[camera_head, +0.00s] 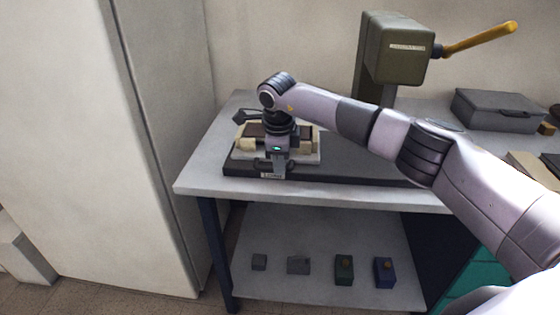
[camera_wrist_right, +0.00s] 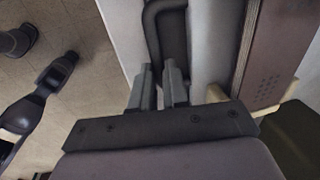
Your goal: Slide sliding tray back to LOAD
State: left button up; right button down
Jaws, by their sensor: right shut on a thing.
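The sliding tray (camera_head: 312,158) is a pale plate at the left end of a dark base (camera_head: 345,171) on the bench. A brown and cream block (camera_head: 302,142) lies on it. A label reading LOAD (camera_head: 271,176) is on the base's front edge, just below my right gripper (camera_head: 273,165). My right gripper points down at the tray's front and is shut on the dark tray handle (camera_wrist_right: 168,40). In the right wrist view, the handle's bar runs between the fingers (camera_wrist_right: 160,80). The arm hides part of the tray and base. My left gripper is not in view.
A green press (camera_head: 398,55) with a yellow lever (camera_head: 480,40) stands behind the base. A grey case (camera_head: 497,110) is at the back right of the bench (camera_head: 205,178). Small blocks (camera_head: 344,268) stand on the lower shelf. A tall cabinet (camera_head: 160,150) is at the left.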

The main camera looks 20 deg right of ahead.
jog(key=shift+w+a+r, duration=0.1)
jog(key=shift+a, duration=0.15)
jog(key=c, duration=1.1)
grip_release()
jog(key=shift+w+a, duration=0.1)
jog(key=r, duration=0.2)
jog(key=s+r, duration=0.1)
jog(key=r, duration=0.4)
jog(key=shift+s+a, duration=0.15)
jog(key=shift+a, duration=0.1)
